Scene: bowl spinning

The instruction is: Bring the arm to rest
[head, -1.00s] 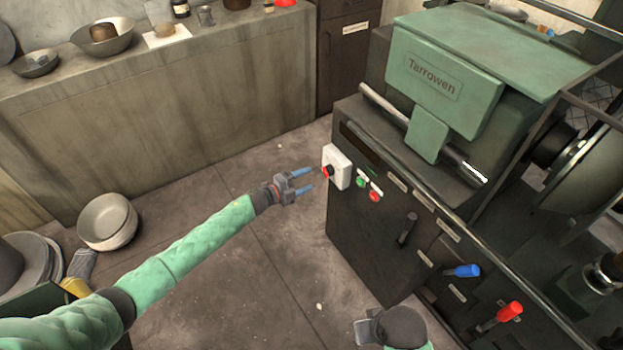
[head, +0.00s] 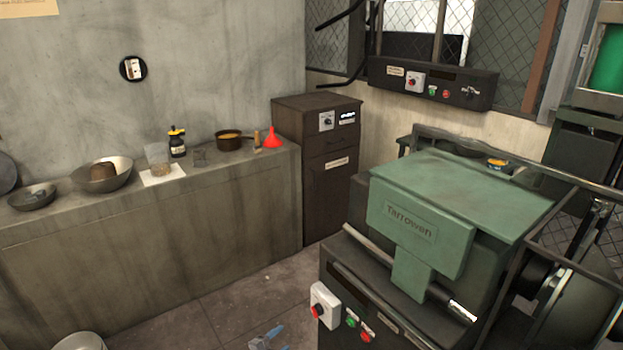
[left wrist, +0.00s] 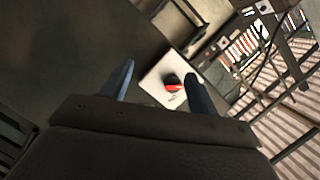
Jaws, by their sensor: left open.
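My left gripper (head: 269,339) shows at the bottom edge of the head view, with only its blue fingers and part of its body in frame. Its arm is cut off below. In the left wrist view its two blue fingers (left wrist: 160,82) are spread apart with nothing held between them. Beyond them is a white switch box with a red and black knob (left wrist: 172,84). In the head view this switch box (head: 325,304) sits on the front of the dark machine cabinet, right of the gripper and apart from it. My right gripper is not in view.
The green "Tarrowen" machine (head: 450,215) fills the right side. A concrete counter (head: 150,240) at the left holds bowls, a pan, a bottle and a red funnel (head: 272,138). A dark cabinet (head: 322,190) stands at the back. Floor between counter and machine is clear.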

